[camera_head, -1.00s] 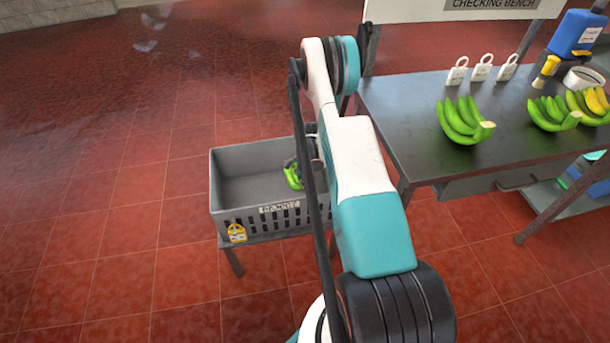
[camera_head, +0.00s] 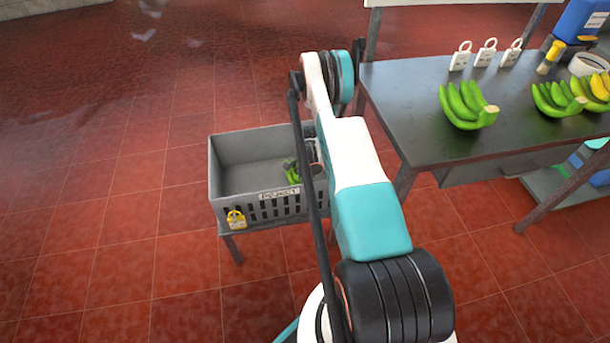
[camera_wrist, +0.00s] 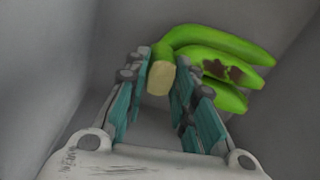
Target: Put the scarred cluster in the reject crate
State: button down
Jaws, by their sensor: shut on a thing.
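In the wrist view, the scarred cluster (camera_wrist: 225,55) is green, with dark brown scars on one banana. Its pale cut stem lies between the fingertips of my gripper (camera_wrist: 160,75), which is shut on it. In the head view, the cluster (camera_head: 292,174) shows inside the grey reject crate (camera_head: 240,212), toward its right side, partly hidden by my arm. The crate's grey walls (camera_wrist: 45,60) surround the cluster in the wrist view. Whether the cluster touches the crate floor I cannot tell. The gripper is mostly hidden behind my arm in the head view.
The dark checking bench (camera_head: 415,110) stands at the right, with a green cluster (camera_head: 467,105) and more bananas (camera_head: 560,98) on it. White tags (camera_head: 487,53) stand near its back edge. Red floor at left is clear.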

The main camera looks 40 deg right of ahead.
jog(key=shift+f, duration=0.1)
jog(key=c, duration=1.2)
grip_release()
jog(key=shift+c, duration=0.2)
notch_tip(320, 180, up, 29)
jog(key=p, duration=0.7)
jog(key=shift+s+a+p, duration=0.15)
jog(key=shift+s+p, duration=0.15)
jog(key=shift+s, duration=0.05)
